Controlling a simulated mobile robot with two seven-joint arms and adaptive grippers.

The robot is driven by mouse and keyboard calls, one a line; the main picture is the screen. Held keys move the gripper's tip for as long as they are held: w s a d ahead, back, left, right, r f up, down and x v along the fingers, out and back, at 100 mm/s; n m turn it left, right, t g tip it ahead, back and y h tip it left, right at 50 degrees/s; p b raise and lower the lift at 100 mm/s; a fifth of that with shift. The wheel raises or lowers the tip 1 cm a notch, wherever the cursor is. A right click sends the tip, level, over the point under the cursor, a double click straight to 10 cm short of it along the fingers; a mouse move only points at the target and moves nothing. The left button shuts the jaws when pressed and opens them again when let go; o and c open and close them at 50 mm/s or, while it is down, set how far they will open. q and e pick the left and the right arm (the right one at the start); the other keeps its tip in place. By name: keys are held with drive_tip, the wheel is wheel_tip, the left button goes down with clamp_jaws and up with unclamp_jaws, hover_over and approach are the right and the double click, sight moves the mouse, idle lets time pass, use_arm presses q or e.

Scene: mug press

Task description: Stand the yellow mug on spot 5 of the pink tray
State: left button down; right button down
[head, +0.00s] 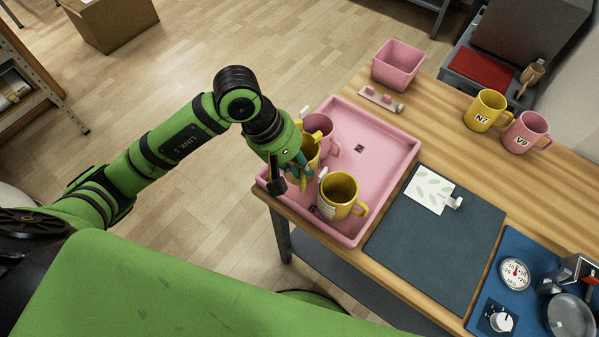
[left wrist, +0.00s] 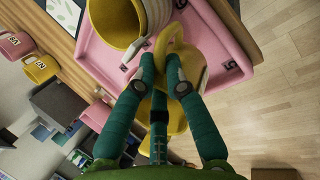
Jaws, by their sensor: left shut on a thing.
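My left gripper (head: 298,172) is over the near-left part of the pink tray (head: 395,165), shut on a yellow mug (head: 310,152). In the left wrist view the fingers (left wrist: 164,68) close at its handle, and its body (left wrist: 215,65) is partly hidden behind them. I cannot tell whether this mug touches the tray. A second yellow mug (head: 341,194) with a pale band stands upright on the tray, just right of the gripper. A pink mug (head: 322,128) stands behind the held mug. A mark like a 5 shows on the tray (left wrist: 252,48) beside the held mug.
A yellow mug (head: 486,110) and a pink mug (head: 527,132) stand at the back right. A dark mat (head: 433,248) lies right of the tray. The tray's middle and right are bare.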

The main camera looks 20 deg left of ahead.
use_arm(q)
wheel_tip(320, 180, down, 5)
drive_tip(key=shift+f+p, duration=0.1)
drive_tip(key=shift+p, duration=0.4)
drive_tip(key=shift+f, duration=0.15)
drive_tip(key=c, duration=1.6)
unclamp_jaws()
